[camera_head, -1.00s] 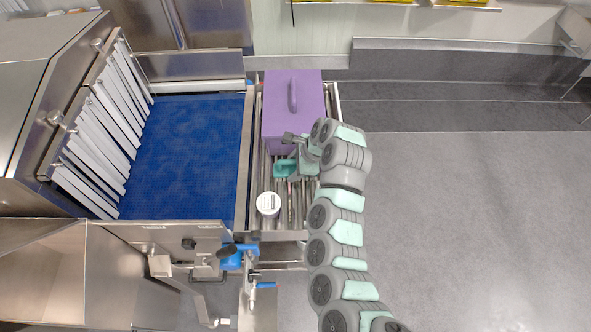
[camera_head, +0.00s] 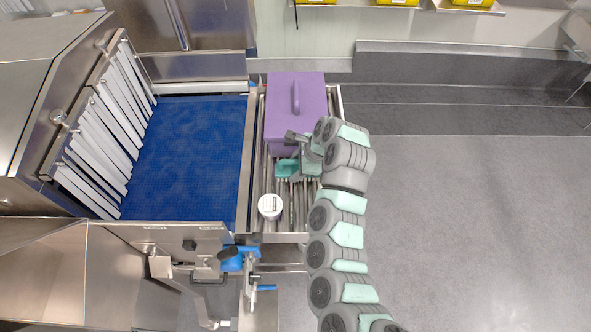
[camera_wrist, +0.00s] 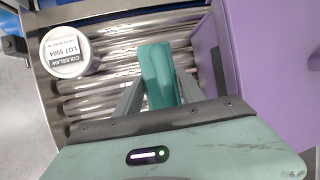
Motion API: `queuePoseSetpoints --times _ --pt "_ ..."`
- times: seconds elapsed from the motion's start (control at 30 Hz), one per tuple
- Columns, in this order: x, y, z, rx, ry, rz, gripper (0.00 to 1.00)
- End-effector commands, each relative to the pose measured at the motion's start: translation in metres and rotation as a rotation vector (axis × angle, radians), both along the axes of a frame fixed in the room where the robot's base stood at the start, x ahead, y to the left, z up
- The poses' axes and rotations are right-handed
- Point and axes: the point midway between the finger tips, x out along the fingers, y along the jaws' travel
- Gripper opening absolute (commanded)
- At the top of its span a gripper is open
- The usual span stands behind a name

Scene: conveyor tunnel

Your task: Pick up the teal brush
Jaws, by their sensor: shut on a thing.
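The teal brush (camera_head: 286,167) is over the roller section beside the blue belt, just below the purple box in the head view. In the wrist view the brush (camera_wrist: 158,75) sits between the two fingers of my gripper (camera_wrist: 160,96). My gripper (camera_head: 298,167) is shut on the brush, with a finger against each side. The wrist view hides the near end of the brush behind the gripper body. I cannot tell whether the brush still touches the rollers.
A purple box with a handle (camera_head: 312,122) stands on the rollers close to my gripper. A white tub labelled coleslaw (camera_head: 270,207) stands on the rollers below the brush. The blue belt (camera_head: 190,160) to the left is empty.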

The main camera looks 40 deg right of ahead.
Motion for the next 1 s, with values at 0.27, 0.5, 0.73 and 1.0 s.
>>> queuePoseSetpoints --times 0.27,0.5,0.73,1.0 --pt "0.001 -0.002 0.051 -0.007 -0.006 -0.001 0.01" --pt "0.0 0.0 0.098 0.001 -0.002 0.0 0.01" --pt "-0.001 -0.002 0.145 -0.004 -0.002 0.001 0.01" --pt "0.0 0.0 0.184 -0.001 -0.001 -0.001 0.01"
